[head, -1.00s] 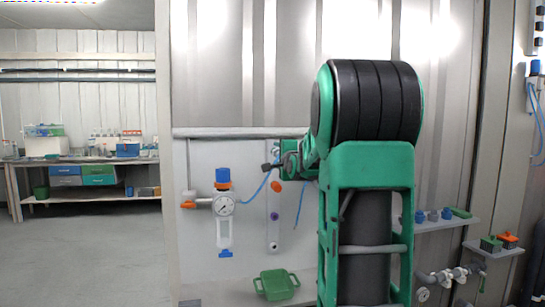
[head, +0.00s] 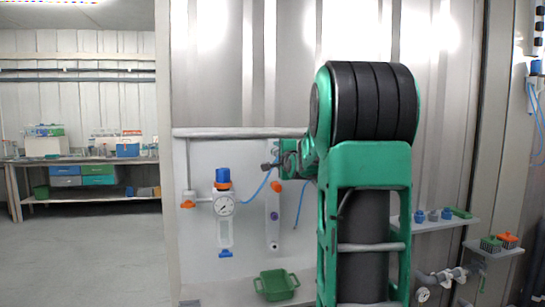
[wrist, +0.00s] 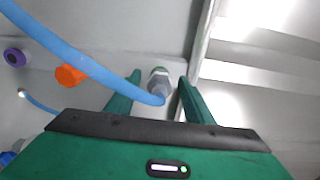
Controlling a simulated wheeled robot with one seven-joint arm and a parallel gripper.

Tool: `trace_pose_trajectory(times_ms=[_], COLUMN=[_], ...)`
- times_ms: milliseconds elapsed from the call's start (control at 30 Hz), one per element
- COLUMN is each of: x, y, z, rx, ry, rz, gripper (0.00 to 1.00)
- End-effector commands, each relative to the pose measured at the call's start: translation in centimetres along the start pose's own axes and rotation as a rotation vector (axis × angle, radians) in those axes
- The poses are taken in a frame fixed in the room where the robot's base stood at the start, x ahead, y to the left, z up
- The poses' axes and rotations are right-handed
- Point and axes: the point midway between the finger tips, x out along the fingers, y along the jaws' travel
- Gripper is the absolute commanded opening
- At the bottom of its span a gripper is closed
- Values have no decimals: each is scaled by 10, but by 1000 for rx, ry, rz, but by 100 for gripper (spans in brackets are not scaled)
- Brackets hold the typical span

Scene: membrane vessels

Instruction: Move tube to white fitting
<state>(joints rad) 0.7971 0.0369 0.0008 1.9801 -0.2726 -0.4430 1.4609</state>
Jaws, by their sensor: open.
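The blue tube (wrist: 85,62) crosses the wrist view from the upper left, and its end lies between my fingers. In the head view the blue tube (head: 262,187) curves up from the regulator towards my gripper (head: 281,165). My gripper (wrist: 157,95) is open, with one green finger on each side of the tube end. In the head view my gripper hides this fitting.
An orange fitting (wrist: 70,75) and a purple fitting (wrist: 15,57) sit beside it on the panel. A regulator with a gauge (head: 224,206) is left of them. A second thin blue tube (head: 301,205) hangs nearby. A green basket (head: 276,285) stands below.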

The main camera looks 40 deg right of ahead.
Motion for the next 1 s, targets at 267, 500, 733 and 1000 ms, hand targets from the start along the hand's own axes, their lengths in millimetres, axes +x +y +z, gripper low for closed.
trace_pose_trajectory(times_ms=[267, 500, 733, 1000], x=[0, 0, 0, -6], y=[0, 0, 0, 0], z=[0, 0, 0, 0], rx=[0, 0, 0, 0], ry=[0, 0, 0, 0], rz=[0, 0, 0, 0], gripper=[48, 40, 0, 0])
